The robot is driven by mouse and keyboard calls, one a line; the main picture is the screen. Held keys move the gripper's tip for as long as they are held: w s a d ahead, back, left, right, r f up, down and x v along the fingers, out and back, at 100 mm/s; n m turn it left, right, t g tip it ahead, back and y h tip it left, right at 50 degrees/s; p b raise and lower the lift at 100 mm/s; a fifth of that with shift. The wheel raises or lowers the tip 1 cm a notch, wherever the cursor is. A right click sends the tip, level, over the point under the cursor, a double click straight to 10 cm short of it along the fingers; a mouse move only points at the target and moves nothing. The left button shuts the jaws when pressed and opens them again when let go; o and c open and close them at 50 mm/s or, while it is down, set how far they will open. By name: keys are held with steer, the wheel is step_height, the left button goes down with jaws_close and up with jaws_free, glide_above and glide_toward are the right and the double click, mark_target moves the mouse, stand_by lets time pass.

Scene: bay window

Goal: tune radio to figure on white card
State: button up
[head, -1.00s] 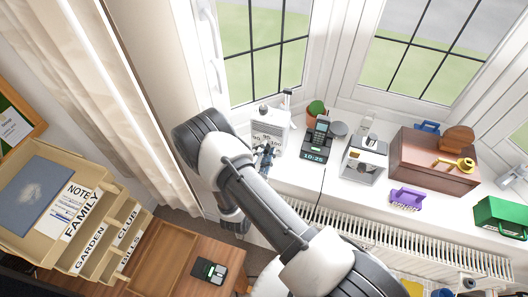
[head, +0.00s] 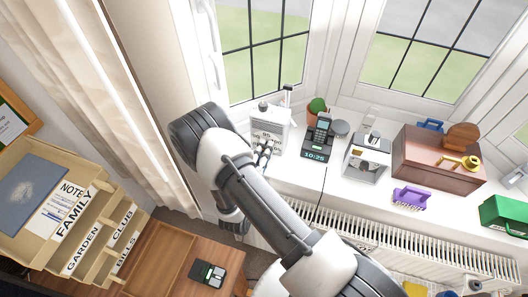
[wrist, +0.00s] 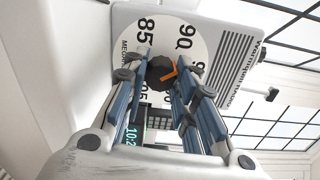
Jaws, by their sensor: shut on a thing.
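The radio (head: 270,121) is a white box at the left end of the window sill. The wrist view shows its round white dial (wrist: 147,31) with black figures, 85 and 90 readable and others partly covered. A dark knob (wrist: 158,76) with an orange pointer sits at the dial's middle. The pointer lies on the knob's right side in the wrist view; the figure it marks is not clear. My gripper (wrist: 160,75) is shut on the knob; it also shows at the radio's front in the head view (head: 263,151). I cannot tell which paper is the white card.
A phone on a dark base (head: 317,143) stands right of the radio, beside a potted cactus (head: 317,106). A silver device (head: 366,157) and a wooden box (head: 432,165) stand farther right. A letter tray (head: 110,222) with papers is at lower left. A radiator (head: 400,242) runs below the sill.

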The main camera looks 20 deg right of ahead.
steer(key=m+b, duration=0.1)
steer(key=m, duration=0.3)
steer(key=shift+f+m, duration=0.1)
steer(key=shift+m, duration=0.2)
steer(key=m+b, duration=0.1)
steer(key=m, duration=0.2)
steer(key=shift+m, duration=0.4)
steer(key=m+b, duration=0.1)
steer(key=m, duration=0.3)
steer(key=shift+a+f+b, duration=0.1)
steer(key=shift+b, duration=0.3)
steer(key=m+b, duration=0.1)
steer(key=m, duration=0.3)
steer(key=shift+w, duration=0.1)
steer(key=m+b, duration=0.2)
steer(key=m, duration=0.1)
steer(key=shift+m, duration=0.3)
steer(key=m+b, duration=0.2)
steer(key=m, duration=0.1)
steer(key=shift+a+m, duration=0.1)
steer(key=shift+m, duration=0.2)
steer(key=m+b, duration=0.3)
steer(key=shift+m, duration=0.3)
steer(key=shift+m+b, duration=1.95)
steer(key=shift+m, duration=0.05)
